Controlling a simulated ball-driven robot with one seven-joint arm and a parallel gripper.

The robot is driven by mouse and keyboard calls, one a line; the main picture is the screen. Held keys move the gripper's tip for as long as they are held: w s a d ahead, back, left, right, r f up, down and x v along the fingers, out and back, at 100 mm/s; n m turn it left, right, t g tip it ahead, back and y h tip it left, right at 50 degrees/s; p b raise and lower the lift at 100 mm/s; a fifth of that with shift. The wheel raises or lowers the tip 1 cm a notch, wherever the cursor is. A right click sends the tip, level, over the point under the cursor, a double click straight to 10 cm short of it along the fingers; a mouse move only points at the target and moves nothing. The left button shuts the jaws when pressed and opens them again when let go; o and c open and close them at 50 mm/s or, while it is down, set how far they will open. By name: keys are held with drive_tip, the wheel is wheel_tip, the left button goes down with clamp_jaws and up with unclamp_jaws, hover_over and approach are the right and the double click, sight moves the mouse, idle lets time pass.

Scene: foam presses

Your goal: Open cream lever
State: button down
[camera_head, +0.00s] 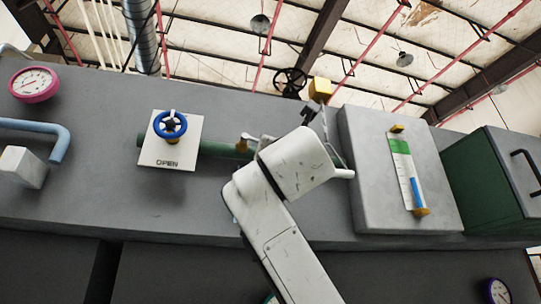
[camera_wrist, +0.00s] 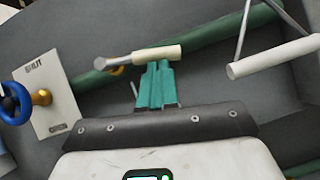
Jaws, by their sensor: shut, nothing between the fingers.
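A lever with a short cream handle (camera_wrist: 158,54) and a metal arm sits at the green pipe (camera_wrist: 210,42) in the wrist view. My gripper (camera_wrist: 157,66) has teal fingers, held together and empty. Their tips are right at the handle's near side; whether they touch it I cannot tell. A second cream handle (camera_wrist: 275,55) on thin metal rods is to the right, apart from my fingers. In the head view my arm hides the gripper and most of this area; a pale handle end (camera_head: 344,173) shows right of the arm.
A blue valve wheel (camera_head: 170,124) stands on a white plate marked OPEN (camera_head: 184,155), left of my arm. A grey panel with a gauge (camera_head: 404,168) and a green box (camera_head: 480,180) are to the right. A blue pipe handle (camera_head: 58,137) and pink gauge (camera_head: 34,84) are at left.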

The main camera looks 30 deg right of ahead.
drive_tip(key=shift+d+r+n+t+y+p, duration=0.2)
drive_tip(key=shift+r+n+y+p, duration=0.15)
drive_tip(key=shift+n+y, duration=0.2)
drive_tip(key=shift+d+r+n+t+y+p, duration=0.25)
drive_tip(key=shift+r+n+y, duration=0.2)
drive_tip(key=shift+n, duration=0.2)
drive_tip(key=shift+s+r, duration=0.1)
